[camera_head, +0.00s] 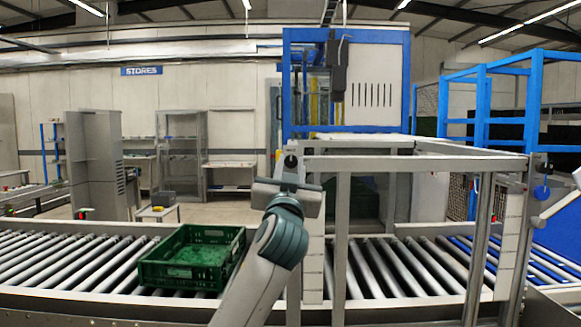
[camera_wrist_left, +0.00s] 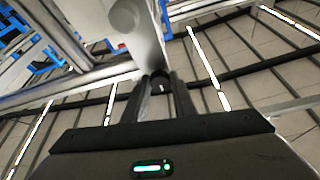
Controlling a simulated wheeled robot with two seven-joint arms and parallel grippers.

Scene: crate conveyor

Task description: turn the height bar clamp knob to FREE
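The height bar (camera_head: 420,164) is a grey horizontal beam across the frame over the conveyor. The dark clamp knob (camera_head: 291,160) is at its left end, mostly hidden by my left gripper in the head view. In the left wrist view the black knob (camera_wrist_left: 160,83) sits between the fingertips of my left gripper (camera_wrist_left: 160,88), which appear to touch it on both sides. My left gripper (camera_head: 291,168) points up and away at the knob in the head view. The knob's marking cannot be read. My right gripper is out of view.
A green crate (camera_head: 192,279) rests on the roller conveyor (camera_head: 60,262) left of my left arm. Grey frame posts (camera_head: 342,235) stand close to the right of the arm. A blue-framed machine (camera_head: 347,85) stands behind.

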